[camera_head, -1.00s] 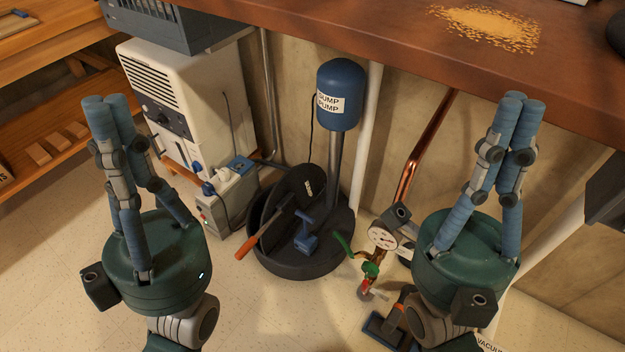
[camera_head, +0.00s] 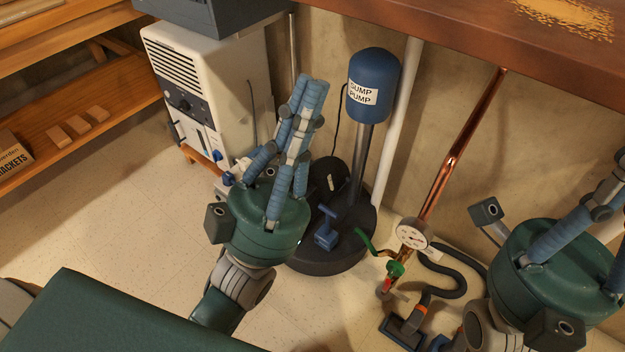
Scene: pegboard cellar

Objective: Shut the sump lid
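The sump is a round black basin (camera_head: 325,265) on the floor, below the blue pump. Its dark lid (camera_head: 328,178) stands raised and tilted at the back of the basin, with a small pale label. My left gripper (camera_head: 313,88) is in front of the basin's left side in the picture, fingers pointing up and drawn together, with nothing seen between them. It hides the basin's left part; I cannot tell whether it touches the lid. My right gripper (camera_head: 600,215) is at the right edge, its fingertips cut off by the frame.
A blue tool (camera_head: 326,232) sits at the basin. The sump pump (camera_head: 372,88) rises behind it. A gauge (camera_head: 412,234) with valves and a black hose (camera_head: 455,280) are to the right. A white appliance (camera_head: 185,80) stands left.

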